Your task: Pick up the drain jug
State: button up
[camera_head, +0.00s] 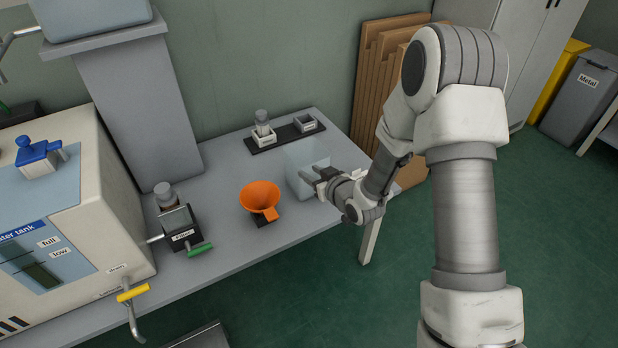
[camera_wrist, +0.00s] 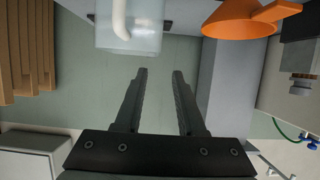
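The drain jug, a pale translucent jug (camera_head: 303,160), stands on the grey table near its right end. In the wrist view the jug (camera_wrist: 145,38) shows at the top, upside down in the picture, with a white curved handle (camera_wrist: 120,20) facing the camera. My gripper (camera_head: 317,179) is at the jug's near right side in the head view and overlaps it there. In the wrist view my gripper (camera_wrist: 162,72) is open, with nothing between its fingers. The jug lies beyond the fingertips and a little to their left.
An orange funnel (camera_head: 260,197) stands left of the jug. A dark tray (camera_head: 286,138) with small holders lies behind it. A filter unit (camera_head: 178,228) and the white water tank machine (camera_head: 110,180) are at the left. Brown panels (camera_head: 376,90) lean on the wall at the right.

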aim_at(292, 161)
jog(key=b+x, duration=0.3)
jog(key=x, duration=0.9)
jog(key=shift+w+a+f, duration=0.1)
grip_shut()
dwell(1.1)
